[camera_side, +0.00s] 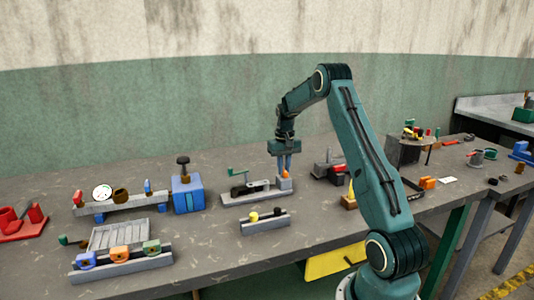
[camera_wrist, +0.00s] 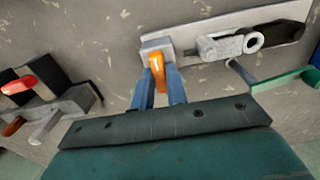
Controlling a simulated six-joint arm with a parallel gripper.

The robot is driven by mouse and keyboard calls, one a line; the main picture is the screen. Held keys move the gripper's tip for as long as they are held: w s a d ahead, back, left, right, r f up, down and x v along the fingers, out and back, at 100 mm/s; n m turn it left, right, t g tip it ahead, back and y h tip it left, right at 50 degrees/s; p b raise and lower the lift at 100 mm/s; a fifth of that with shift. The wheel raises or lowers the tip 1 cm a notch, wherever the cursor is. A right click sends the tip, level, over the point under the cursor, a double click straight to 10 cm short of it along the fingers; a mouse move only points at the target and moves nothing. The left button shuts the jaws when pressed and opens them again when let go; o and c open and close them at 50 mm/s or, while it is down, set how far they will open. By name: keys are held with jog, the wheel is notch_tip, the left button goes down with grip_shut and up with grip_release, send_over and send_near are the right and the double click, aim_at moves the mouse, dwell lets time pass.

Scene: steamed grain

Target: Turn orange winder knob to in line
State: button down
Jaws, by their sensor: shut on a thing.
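The orange winder knob (camera_wrist: 157,67) sits on a pale grey block (camera_wrist: 157,44) at one end of a long grey base plate. In the wrist view, its long part points down the picture, toward my gripper's palm. My gripper (camera_wrist: 159,78) has one blue finger on each side of the knob and is shut on it. In the side view, my gripper (camera_side: 285,163) points down over the block, and the orange knob (camera_side: 284,174) shows only as a small patch between the fingertips.
A red-handled dark fixture (camera_side: 329,167) stands close on the right. A low grey rail (camera_side: 265,225) with yellow and black knobs lies in front. A blue box (camera_side: 188,195) stands left.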

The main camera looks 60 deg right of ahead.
aim_at(284, 170)
jog(key=c, duration=1.4)
grip_release()
jog(key=shift+r, duration=0.1)
notch_tip(284, 170, up, 14)
